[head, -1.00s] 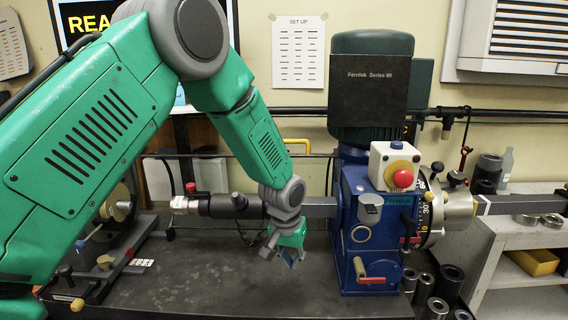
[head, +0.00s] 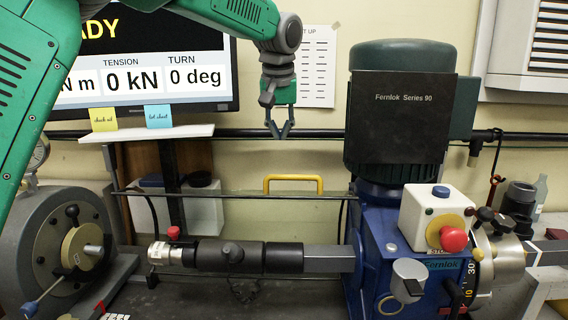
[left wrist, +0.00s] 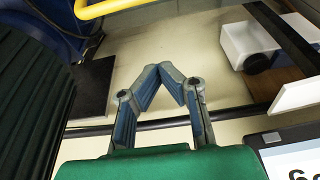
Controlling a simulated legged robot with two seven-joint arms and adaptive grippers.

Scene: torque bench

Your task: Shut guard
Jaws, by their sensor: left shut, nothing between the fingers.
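The guard shows as a thin dark frame rail (head: 220,195) with a yellow handle (head: 293,178) on its top edge, standing behind the horizontal shaft (head: 235,257). Whether a clear panel fills the frame I cannot tell. My left gripper (head: 283,135) hangs pointing down above the yellow handle, apart from it, with its fingertips together and nothing between them. In the left wrist view the gripper's fingertips (left wrist: 172,70) meet, and the yellow handle (left wrist: 105,8) shows at the top left edge. My right gripper is not in view.
A blue machine (head: 372,250) with a dark green motor (head: 400,65) stands to the right. A red stop button (head: 453,239) is on its front. A monitor (head: 150,85) with a note shelf (head: 150,134) is at the left.

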